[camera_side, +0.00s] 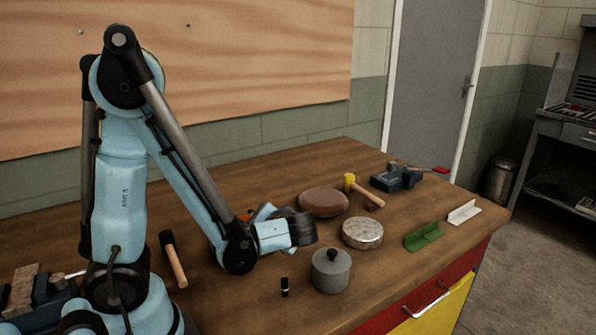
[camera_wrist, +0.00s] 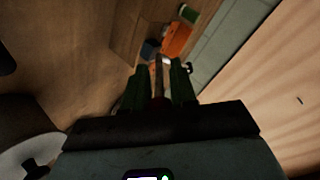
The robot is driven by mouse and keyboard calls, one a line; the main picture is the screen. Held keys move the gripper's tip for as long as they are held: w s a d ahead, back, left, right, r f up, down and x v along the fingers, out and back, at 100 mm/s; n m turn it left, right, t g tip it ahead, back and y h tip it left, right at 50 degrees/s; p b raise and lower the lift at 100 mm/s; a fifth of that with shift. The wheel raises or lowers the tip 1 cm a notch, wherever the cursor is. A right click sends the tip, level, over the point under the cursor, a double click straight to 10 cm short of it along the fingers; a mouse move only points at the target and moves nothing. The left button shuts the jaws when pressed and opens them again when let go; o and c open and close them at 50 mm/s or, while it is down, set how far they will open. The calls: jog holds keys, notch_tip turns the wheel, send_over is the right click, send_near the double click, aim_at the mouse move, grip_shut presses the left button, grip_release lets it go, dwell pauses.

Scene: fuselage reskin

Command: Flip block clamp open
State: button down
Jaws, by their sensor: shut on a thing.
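In the wrist view, the two dark green fingers of my gripper (camera_wrist: 157,92) are closed around a thin greyish bar (camera_wrist: 158,72). A small dark red part shows at its near end. The bar points toward an orange block (camera_wrist: 177,39) with a dark blue part (camera_wrist: 150,48) beside it and a small white piece near its edge. This looks like the block clamp, but the picture is dark and I cannot tell its lever position. In the side view, my wrist hides the fingertips, and only a scrap of orange (camera_side: 247,215) shows behind it.
On the bench are a grey lidded pot (camera_side: 331,271), a round metal tin (camera_side: 362,233), a brown pad (camera_side: 324,202), a yellow-headed mallet (camera_side: 364,190), a blue vise-like tool (camera_side: 396,177), green (camera_side: 423,236) and white (camera_side: 464,212) angle pieces, and a hammer (camera_side: 173,259). A wooden panel stands behind.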

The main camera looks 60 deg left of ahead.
jog(key=shift+w, duration=0.1)
jog(key=c, duration=0.9)
grip_release()
jog(key=shift+c, duration=0.2)
jog(key=v, duration=1.2)
jog(key=w+m+t+h, duration=0.1)
jog(key=m+t+h, duration=0.1)
jog(key=h, duration=0.1)
jog(key=w+m+t+h, duration=0.1)
jog(key=m+t+h, duration=0.1)
jog(key=h, duration=0.2)
jog(key=w+d+m+t+h, duration=0.1)
jog(key=m+t+h, duration=0.1)
jog(key=h, duration=0.2)
jog(key=shift+d+f, duration=0.15)
jog(key=shift+f, duration=0.05)
